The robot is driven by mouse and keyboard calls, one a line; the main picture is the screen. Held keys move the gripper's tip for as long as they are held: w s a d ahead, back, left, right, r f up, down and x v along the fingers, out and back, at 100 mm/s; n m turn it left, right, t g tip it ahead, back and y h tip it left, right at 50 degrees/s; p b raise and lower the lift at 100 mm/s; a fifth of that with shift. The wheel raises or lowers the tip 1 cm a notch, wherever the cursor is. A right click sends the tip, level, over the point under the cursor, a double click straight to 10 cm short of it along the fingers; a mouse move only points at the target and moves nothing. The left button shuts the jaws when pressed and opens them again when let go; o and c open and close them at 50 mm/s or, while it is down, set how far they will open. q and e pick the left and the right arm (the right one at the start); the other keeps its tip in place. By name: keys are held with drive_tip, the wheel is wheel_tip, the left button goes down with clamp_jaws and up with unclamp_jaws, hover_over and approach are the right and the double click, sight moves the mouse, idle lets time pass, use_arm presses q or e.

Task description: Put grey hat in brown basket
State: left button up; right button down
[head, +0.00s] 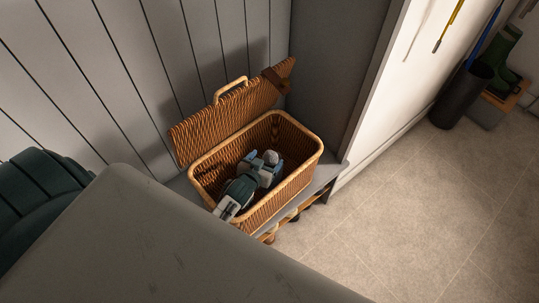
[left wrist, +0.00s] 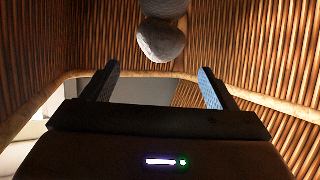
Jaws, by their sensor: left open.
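The brown basket (head: 305,165) is woven wicker with a pale rim, and its lid (head: 235,112) is tilted open against the wall. My left gripper (head: 262,167) is inside the basket, open, with blue finger pads. A small rounded grey thing (head: 271,157), which looks like the grey hat, is in the basket by the fingertips. In the left wrist view the grey hat (left wrist: 162,42) shows as grey rounded shapes beyond the open fingers (left wrist: 158,78), apart from them. The wicker walls (left wrist: 265,50) surround it. The hat's lower part is hidden in the head view. My right gripper is not in view.
The basket stands on a grey bench (head: 333,168) against a panelled wall (head: 140,60). A grey side panel (head: 335,60) rises behind it. A dark bin (head: 462,95) and green boots (head: 497,60) stand at the far right. The tiled floor (head: 420,210) is clear.

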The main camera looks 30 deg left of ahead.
use_arm(q)
drive_tip(key=shift+v, duration=1.45)
